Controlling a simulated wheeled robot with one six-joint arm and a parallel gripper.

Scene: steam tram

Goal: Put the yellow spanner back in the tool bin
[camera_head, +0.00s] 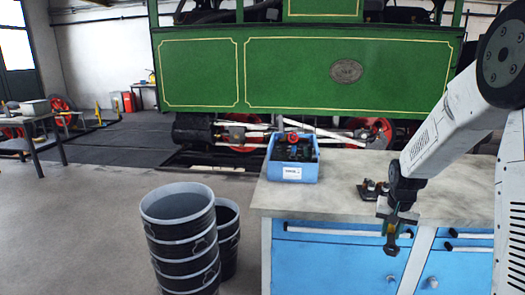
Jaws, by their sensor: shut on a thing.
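The tool bin (293,172) is a blue open box with a white label. It stands on the left part of the workbench top, with several dark tools and a red piece inside. My gripper (394,222) points down in front of the workbench's front edge, to the right of the bin and apart from it. It is shut on a small tool (391,244) that hangs below the jaws, seemingly the yellow spanner. The tool looks dark olive with a small orange spot, and the jaws hide part of it.
A dark object (369,190) with orange bits lies on the workbench (335,195), beside my arm. Blue drawers (335,258) are below. Stacked black buckets (180,235) stand on the floor at left. A green tram (300,75) stands behind. Bench top between bin and dark object is clear.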

